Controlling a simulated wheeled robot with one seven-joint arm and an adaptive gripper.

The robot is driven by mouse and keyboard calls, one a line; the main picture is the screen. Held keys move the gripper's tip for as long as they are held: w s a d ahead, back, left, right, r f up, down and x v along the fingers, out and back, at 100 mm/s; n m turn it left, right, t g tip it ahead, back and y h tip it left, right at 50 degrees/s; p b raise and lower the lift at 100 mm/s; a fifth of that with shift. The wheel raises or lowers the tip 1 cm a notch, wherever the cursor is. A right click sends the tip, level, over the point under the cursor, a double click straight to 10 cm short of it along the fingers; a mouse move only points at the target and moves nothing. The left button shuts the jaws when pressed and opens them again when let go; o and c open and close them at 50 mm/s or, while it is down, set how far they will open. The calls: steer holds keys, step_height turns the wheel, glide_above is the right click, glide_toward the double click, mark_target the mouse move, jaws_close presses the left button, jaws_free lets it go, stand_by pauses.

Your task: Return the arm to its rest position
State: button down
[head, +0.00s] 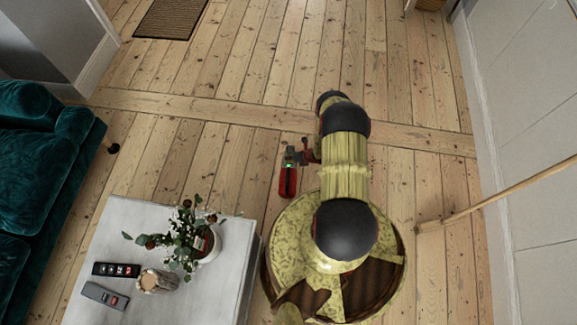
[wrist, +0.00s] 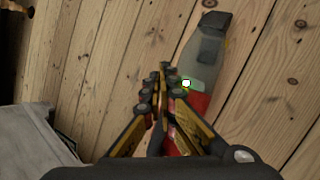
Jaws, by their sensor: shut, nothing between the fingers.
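My gripper (wrist: 164,74) is shut and empty in the wrist view, its two yellow-and-black fingers together. A red and grey device with a small green light (head: 288,180) shows just left of my arm in the head view. It also shows in the wrist view (wrist: 205,58), beyond and to the right of the fingertips, partly covered by them. I cannot tell whether the fingers touch it.
A pale table (head: 122,218) at lower left bears a potted plant (head: 187,235), two remotes and a candle-like jar. A teal sofa (head: 40,160) stands at far left. A wooden pole (head: 500,196) slants at the right by the wall. Floorboards ahead are clear up to a mat (head: 170,18).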

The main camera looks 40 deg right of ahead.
stand_by(0.5)
steer(key=shift+a+r+n, duration=0.1)
steer(key=shift+a+n, duration=0.2)
steer(key=shift+n, duration=0.4)
steer(key=s+a+r+n+g+y, duration=0.2)
steer(key=s+a+r+n+y, duration=0.3)
steer(key=a+n, duration=0.4)
steer(key=s+a+r+n+g+h+p, duration=0.1)
steer(key=a+r+n+g, duration=0.2)
steer(key=r+n, duration=1.25)
steer(key=s+a+r+n+g, duration=0.1)
steer(key=a+r+n+g, duration=0.15)
steer(key=r, duration=2.65)
steer(key=s+a+r+n+t+h, duration=0.2)
steer(key=s+a+r+n, duration=0.1)
steer(key=r, duration=1)
steer(key=s+a+r+n+t+h+p, duration=0.1)
steer(key=s+r+n, duration=0.4)
steer(key=r, duration=0.7)
steer(key=s+a+r+n+t+h+p, duration=0.1)
steer(key=s+a+r+n+t+h, duration=0.2)
steer(key=r, duration=1)
steer(key=shift+s+a+r+n, duration=0.3)
steer(key=shift+s+a+n, duration=0.7)
steer(key=shift+s+a, duration=0.25)
